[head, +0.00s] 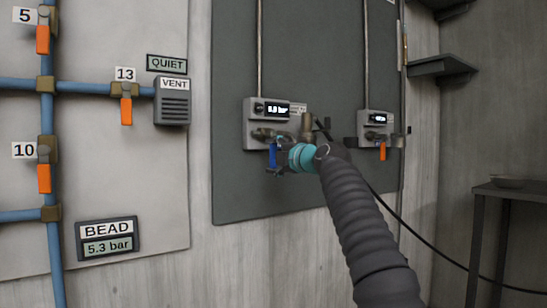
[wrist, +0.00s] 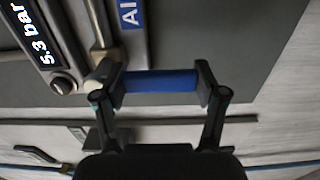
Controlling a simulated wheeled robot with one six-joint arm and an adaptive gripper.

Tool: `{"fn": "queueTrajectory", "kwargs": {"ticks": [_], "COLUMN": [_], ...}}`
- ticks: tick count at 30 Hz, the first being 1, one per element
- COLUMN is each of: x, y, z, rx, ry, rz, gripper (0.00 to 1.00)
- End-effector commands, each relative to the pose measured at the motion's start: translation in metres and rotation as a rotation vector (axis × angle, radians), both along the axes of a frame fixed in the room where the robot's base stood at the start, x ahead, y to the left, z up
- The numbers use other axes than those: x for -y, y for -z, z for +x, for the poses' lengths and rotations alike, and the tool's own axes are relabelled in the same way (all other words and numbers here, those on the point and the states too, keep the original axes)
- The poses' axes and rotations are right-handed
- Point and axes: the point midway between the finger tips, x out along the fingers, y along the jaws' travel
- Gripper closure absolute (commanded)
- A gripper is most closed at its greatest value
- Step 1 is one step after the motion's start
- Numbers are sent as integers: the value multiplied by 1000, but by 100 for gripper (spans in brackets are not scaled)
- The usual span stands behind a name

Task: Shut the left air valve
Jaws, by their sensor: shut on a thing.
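The left air valve is on a grey wall unit (head: 265,112) on the dark panel, with a blue lever handle (head: 273,155) hanging straight down below it. My gripper (head: 277,160) is at this handle, with its dark fingers around it. In the wrist view the blue handle (wrist: 160,82) spans between the two fingertips of my gripper (wrist: 160,85), and the jaws are shut on it. My arm hides part of the area to the right of the handle in the head view.
A second grey unit (head: 376,122) with an orange handle (head: 382,152) hangs to the right. Blue pipes (head: 47,120) with orange handles, a VENT box (head: 172,101) and a BEAD display (head: 108,238) are on the left.

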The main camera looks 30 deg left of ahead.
Motion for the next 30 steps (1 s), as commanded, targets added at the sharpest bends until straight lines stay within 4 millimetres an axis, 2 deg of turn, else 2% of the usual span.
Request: {"fn": "queueTrajectory", "kwargs": {"ticks": [18,19,21,22,30], "x": [-1,-1,-1,-1,1], "y": [0,0,0,0,0], "z": [-1,-1,-1,-1,1], "rx": [15,15,14,13,12], "ry": [-2,-2,-2,-2,1], "rz": [-6,-6,-7,-7,-6], "gripper": [92,27,9,3,3]}}
